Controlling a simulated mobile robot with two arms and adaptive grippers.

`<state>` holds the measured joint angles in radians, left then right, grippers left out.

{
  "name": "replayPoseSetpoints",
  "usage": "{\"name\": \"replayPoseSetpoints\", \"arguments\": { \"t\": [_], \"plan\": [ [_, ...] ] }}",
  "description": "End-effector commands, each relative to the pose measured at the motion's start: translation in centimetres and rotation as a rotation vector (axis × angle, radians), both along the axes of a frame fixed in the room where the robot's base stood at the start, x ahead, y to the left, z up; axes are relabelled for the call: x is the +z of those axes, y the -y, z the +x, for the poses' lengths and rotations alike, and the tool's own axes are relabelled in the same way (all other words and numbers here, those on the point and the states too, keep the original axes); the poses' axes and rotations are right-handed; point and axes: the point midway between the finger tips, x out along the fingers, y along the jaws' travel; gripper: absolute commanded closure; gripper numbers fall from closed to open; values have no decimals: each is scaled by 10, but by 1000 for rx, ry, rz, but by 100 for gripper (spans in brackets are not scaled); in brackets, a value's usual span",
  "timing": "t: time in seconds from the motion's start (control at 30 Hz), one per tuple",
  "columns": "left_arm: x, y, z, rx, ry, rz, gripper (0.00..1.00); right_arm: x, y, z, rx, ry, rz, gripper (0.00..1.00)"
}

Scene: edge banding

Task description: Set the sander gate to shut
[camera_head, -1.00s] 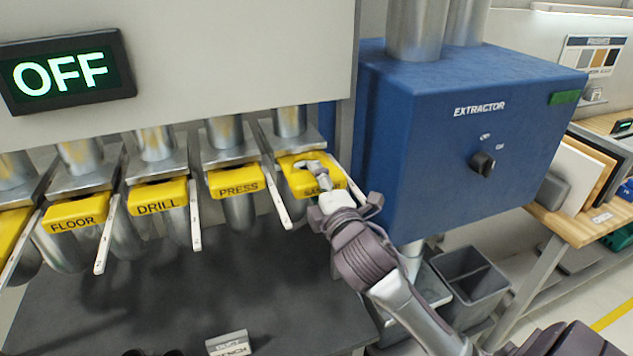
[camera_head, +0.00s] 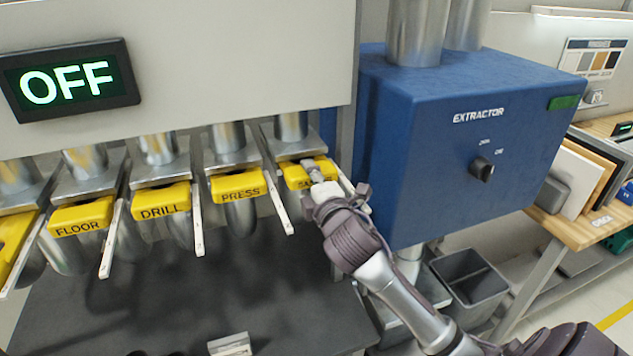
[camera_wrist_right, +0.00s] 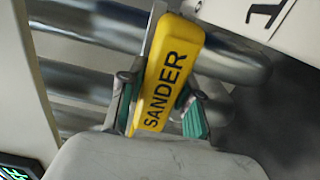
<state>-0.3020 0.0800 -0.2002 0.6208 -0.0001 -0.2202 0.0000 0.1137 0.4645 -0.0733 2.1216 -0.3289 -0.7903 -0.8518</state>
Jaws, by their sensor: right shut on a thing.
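The sander gate (camera_head: 297,172) is the rightmost yellow handle in the row under the grey panel. Its SANDER label reads clearly in the wrist view (camera_wrist_right: 166,75); in the head view my gripper covers part of it. My right gripper (camera_head: 318,172) is shut on this handle. In the wrist view its two green-padded fingers (camera_wrist_right: 160,112) stand on either side of the yellow block. My left gripper is not in view.
The press gate (camera_head: 238,187), drill gate (camera_head: 160,202) and floor gate (camera_head: 80,217) line up to the left, with pale bars between them. The blue extractor box (camera_head: 470,150) stands close on the right. A display (camera_head: 68,80) reads OFF.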

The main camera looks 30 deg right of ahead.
Motion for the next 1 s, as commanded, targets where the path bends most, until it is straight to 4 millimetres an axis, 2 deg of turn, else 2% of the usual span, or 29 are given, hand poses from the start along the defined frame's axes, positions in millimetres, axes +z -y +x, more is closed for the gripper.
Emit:
{"name": "replayPoseSetpoints", "arguments": {
  "t": [0.13,0.4,0.43,0.57,0.87,1.0],
  "plan": [
    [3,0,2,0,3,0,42,1,3,12,1,1,1,100],
    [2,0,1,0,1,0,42,1,3,13,0,3,0,100],
    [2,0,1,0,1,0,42,1,3,13,0,3,0,62],
    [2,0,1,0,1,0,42,1,3,12,0,3,-1,42],
    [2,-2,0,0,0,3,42,0,2,11,1,2,0,42],
    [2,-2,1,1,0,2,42,-1,-1,-1,1,1,-1,42]
  ]
}}
